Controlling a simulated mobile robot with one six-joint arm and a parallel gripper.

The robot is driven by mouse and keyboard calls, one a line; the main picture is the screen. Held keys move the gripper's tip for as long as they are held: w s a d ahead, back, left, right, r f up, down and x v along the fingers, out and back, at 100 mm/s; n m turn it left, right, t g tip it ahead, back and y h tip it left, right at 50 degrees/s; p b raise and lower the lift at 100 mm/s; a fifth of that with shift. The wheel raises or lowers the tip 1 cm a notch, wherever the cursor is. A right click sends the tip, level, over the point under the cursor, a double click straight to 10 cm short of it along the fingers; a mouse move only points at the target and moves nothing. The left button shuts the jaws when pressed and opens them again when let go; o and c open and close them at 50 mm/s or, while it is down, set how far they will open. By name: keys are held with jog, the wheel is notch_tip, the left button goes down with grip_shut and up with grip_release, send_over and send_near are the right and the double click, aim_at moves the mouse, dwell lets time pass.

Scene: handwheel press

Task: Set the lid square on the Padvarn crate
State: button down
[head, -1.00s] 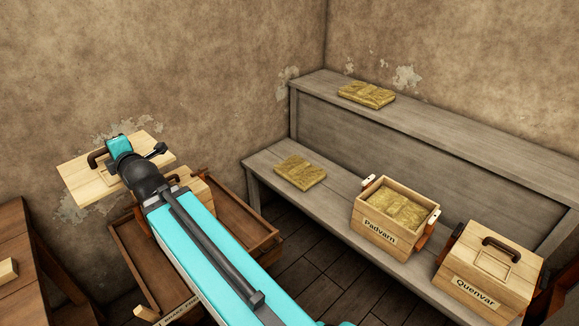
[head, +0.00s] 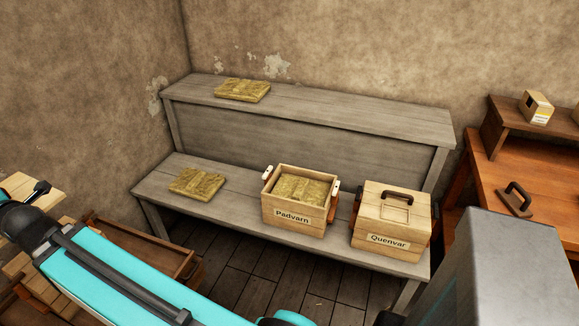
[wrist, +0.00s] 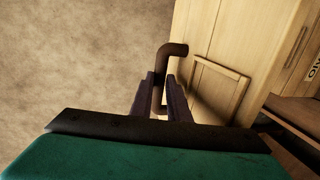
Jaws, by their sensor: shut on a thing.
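In the head view only a piece of this lid (head: 17,187) shows at the left edge, and the jaws are not clearly visible there. The Padvarn crate (head: 293,227) stands upright on the grey bench, open at the top, with a straw-like block (head: 302,188) inside. White-ended clasps show at its sides. The lid is well to the left of this crate, apart from it.
The Quenvar crate (head: 390,220), with its lid on, stands right of Padvarn. Straw-like blocks lie on the bench (head: 197,184) and upper shelf (head: 242,90). A reddish wooden table (head: 535,200) with a dark handle stands at right. A brown tray (head: 150,248) is at lower left.

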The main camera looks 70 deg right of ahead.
jog(key=s+d+f+m+g+h+b, duration=0.25)
jog(key=s+d+f+h, duration=0.2)
jog(key=d, duration=1.15)
jog(key=s+d+f+m+g+h+b, duration=0.1)
jog(key=s+d+f+m+h+b, duration=0.4)
jog(key=d, duration=1)
jog(key=s+d+f+m+g+h+b, duration=0.1)
jog(key=s+d+f+h+b, duration=0.15)
jog(key=d+f, duration=0.9)
jog(key=s+d+f+m+g+h+b, duration=0.1)
jog(key=s+d+m+g+b, duration=0.15)
jog(key=s+d, duration=0.8)
jog(key=s+d+f+m+g+h+b, duration=0.25)
jog(key=s+d, duration=0.45)
jog(key=d, duration=0.6)
jog(key=s+d+f+m+g+b, duration=0.2)
jog(key=s+d, duration=0.4)
jog(key=s, duration=0.5)
jog(key=s+d+f+m+g+b, duration=0.2)
jog(key=s+d, duration=0.4)
jog(key=s, duration=0.4)
jog(key=shift+s+d+f+g+b, duration=0.2)
jog(key=shift+s+f+g+b, duration=0.3)
jog(key=shift+g, duration=0.55)
jog(key=shift+w+f, duration=0.1)
jog(key=shift+w, duration=0.05)
jog(key=shift+f+b, duration=2.45)
jog(key=shift+f, duration=0.15)
